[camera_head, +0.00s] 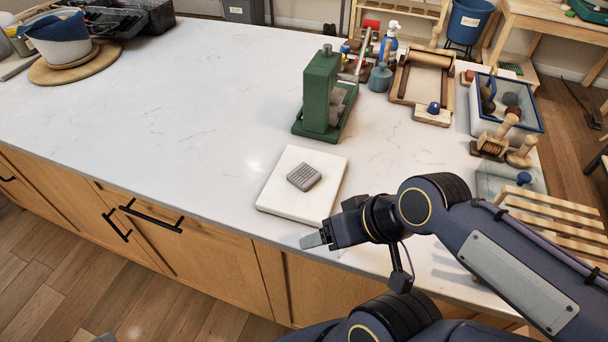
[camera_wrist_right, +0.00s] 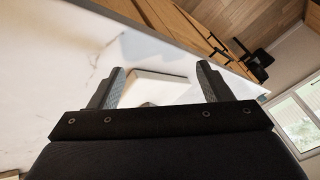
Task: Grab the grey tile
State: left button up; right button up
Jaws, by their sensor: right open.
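The grey tile (camera_head: 304,177) is a small ridged block lying flat on a white square board (camera_head: 287,207) near the table's front edge. My right gripper (camera_head: 314,241) is just in front of the board's near right corner, apart from the tile. In the right wrist view my right gripper (camera_wrist_right: 160,70) is open, its two fingers spread with nothing held. The white board (camera_wrist_right: 150,85) shows between the fingers there; the tile is mostly or wholly hidden by the gripper body. My left gripper is not in view.
A green press (camera_head: 320,95) stands behind the board. A wooden roller tray (camera_head: 422,75), a blue-rimmed bin (camera_head: 530,112) and wooden stamps (camera_head: 492,145) are at right. A round wooden board with a bowl (camera_head: 58,40) is far left. The table's left middle (camera_head: 160,110) is clear.

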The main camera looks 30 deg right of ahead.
aim_at(305, 173)
jog(key=shift+o, duration=0.4)
jog(key=w+d+r+m+g, duration=0.1)
jog(key=w+m, duration=0.1)
jog(key=w+d+r+m+g, duration=0.1)
jog(key=w+r, duration=0.1)
jog(key=w, duration=0.1)
jog(key=w+d+r+m+g+h, duration=0.1)
jog(key=w+m, duration=0.1)
jog(key=shift+w+d+r+m, duration=0.15)
jog(key=shift+w+r+m, duration=0.05)
jog(key=shift+r+m, duration=0.1)
jog(key=w+m+h, duration=0.1)
jog(key=w+m, duration=0.1)
jog(key=w, duration=0.1)
jog(key=w+d+r+m+g, duration=0.1)
jog(key=w+m, duration=0.1)
jog(key=w, duration=0.1)
jog(key=w+m+g+h, duration=0.1)
jog(key=w+m, duration=0.1)
jog(key=shift+w+d+r+m+h+p, duration=0.25)
jog(key=shift+w+m+h+p, duration=0.05)
jog(key=shift+w, duration=0.1)
jog(key=shift+w+g, duration=0.3)
jog(key=shift+f+m, duration=0.3)
jog(key=shift+f, duration=0.05)
jog(key=f, duration=0.7)
jog(key=shift+w+a, duration=0.15)
jog(key=shift+w, duration=0.05)
jog(key=shift+c, duration=0.2)
